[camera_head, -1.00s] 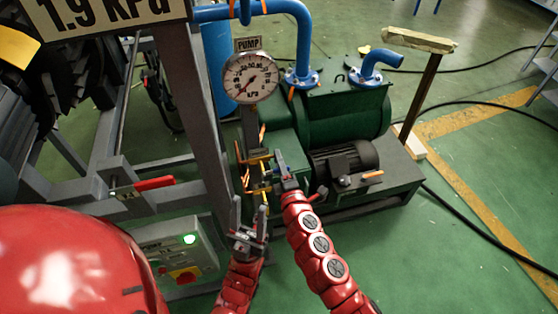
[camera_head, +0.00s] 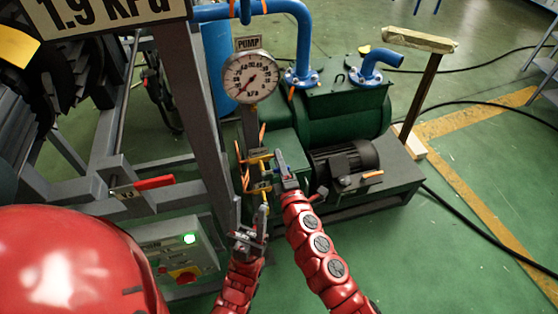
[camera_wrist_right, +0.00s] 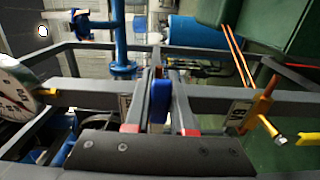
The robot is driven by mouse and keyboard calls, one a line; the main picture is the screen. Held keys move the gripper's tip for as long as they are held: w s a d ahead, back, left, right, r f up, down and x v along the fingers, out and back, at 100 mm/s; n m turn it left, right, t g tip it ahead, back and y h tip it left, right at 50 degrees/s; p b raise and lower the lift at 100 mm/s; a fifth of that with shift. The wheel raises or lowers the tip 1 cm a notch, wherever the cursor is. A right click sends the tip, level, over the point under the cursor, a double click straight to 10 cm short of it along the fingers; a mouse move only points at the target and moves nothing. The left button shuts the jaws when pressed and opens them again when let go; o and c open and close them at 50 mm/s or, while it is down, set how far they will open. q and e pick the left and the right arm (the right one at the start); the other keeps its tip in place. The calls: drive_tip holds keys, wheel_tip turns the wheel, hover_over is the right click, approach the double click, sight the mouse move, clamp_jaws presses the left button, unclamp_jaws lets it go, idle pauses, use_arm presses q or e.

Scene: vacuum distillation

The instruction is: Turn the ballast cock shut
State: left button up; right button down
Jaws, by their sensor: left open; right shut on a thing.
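My right gripper (camera_head: 281,160) is at the pump's small pipework below the round gauge (camera_head: 250,77). In the right wrist view, a blue handle (camera_wrist_right: 160,102) stands between its two red-padded fingers (camera_wrist_right: 159,128), and the gripper is shut on it. I cannot read the small plate beside it, so I cannot tell from the label whether it is the ballast cock. A yellow cock (camera_wrist_right: 263,108) with a small plate (camera_wrist_right: 239,115) sits to the right in that view, apart from the fingers. My left gripper (camera_head: 250,215) is open and empty, below and left of the right one.
The grey frame post (camera_head: 201,130) stands close left of both grippers. A red lever (camera_head: 154,183) and a control box (camera_head: 178,248) with a lit green lamp are left of the left gripper. The green pump (camera_head: 345,115) and its motor (camera_head: 343,160) stand right. Floor at front right is clear.

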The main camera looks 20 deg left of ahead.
drive_tip(key=shift+s+a+f+m+b, duration=0.65)
drive_tip(key=shift+m+b, duration=1.1)
drive_tip(key=shift+m, duration=1.2)
drive_tip(key=shift+s+a+f+m+b, duration=0.3)
drive_tip(key=shift+a+f+m+b, duration=0.65)
drive_tip(key=shift+m+b, duration=1.4)
drive_tip(key=shift+s+a+f+m+b, duration=0.55)
drive_tip(key=shift+f+m+b, duration=0.55)
drive_tip(key=shift+m, duration=2.5)
drive_tip(key=shift+r, duration=0.1)
drive_tip(key=c, duration=0.8)
unclamp_jaws()
drive_tip(key=shift+o, duration=0.2)
drive_tip(key=shift+s, duration=0.1)
drive_tip(key=b+v, duration=0.1)
drive_tip(key=v, duration=1.6)
